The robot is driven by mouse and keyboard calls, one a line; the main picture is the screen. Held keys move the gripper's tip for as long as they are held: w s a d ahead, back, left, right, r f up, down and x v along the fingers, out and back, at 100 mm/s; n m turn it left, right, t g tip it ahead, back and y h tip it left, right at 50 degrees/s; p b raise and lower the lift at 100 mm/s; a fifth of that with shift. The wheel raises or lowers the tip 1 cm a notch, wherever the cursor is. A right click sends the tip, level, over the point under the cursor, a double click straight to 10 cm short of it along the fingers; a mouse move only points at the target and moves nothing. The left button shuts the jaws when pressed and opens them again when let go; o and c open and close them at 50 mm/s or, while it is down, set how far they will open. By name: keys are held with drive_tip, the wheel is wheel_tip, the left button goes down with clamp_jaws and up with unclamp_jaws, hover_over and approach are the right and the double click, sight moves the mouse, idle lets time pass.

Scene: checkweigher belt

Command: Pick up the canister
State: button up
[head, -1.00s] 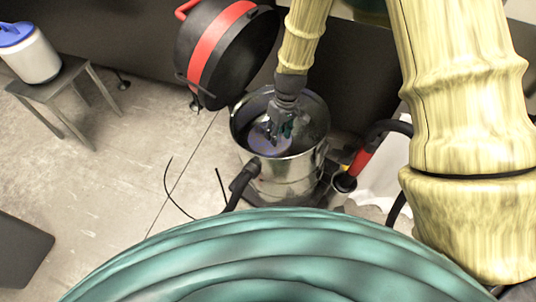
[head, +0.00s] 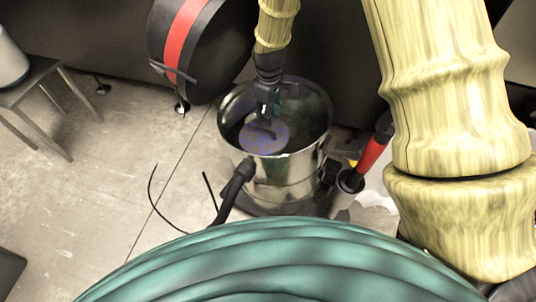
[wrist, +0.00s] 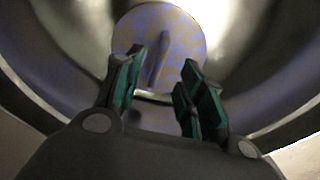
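A round thing with a blotchy purple and tan top, which I take for the canister (head: 263,137), sits inside an open metal drum (head: 285,180). In the wrist view the canister (wrist: 178,30) shows as a disc with a raised bar across its middle, beyond the fingertips. My gripper (head: 266,112) reaches down into the drum, over the canister. In the wrist view my gripper (wrist: 163,72) is open, its green-padded fingers apart with the bar seen between them. I cannot tell whether the fingers touch it. The canister's lower part is hidden.
The drum's rim surrounds my gripper closely. A black lid with a red band (head: 185,40) stands tilted behind the drum. A black hose (head: 235,188) joins its front, and a red-handled tool (head: 370,155) is at its right. A white container (head: 10,60) stands on a stool at left.

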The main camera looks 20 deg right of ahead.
sight(267, 128)
drive_tip(key=f+b, duration=0.1)
drive_tip(key=f, duration=0.2)
drive_tip(key=f+b, duration=0.1)
drive_tip(key=f, duration=0.4)
drive_tip(key=shift+a+f+b, duration=0.3)
drive_tip(key=shift+f+b, duration=0.1)
clamp_jaws()
drive_tip(key=shift+w, duration=0.1)
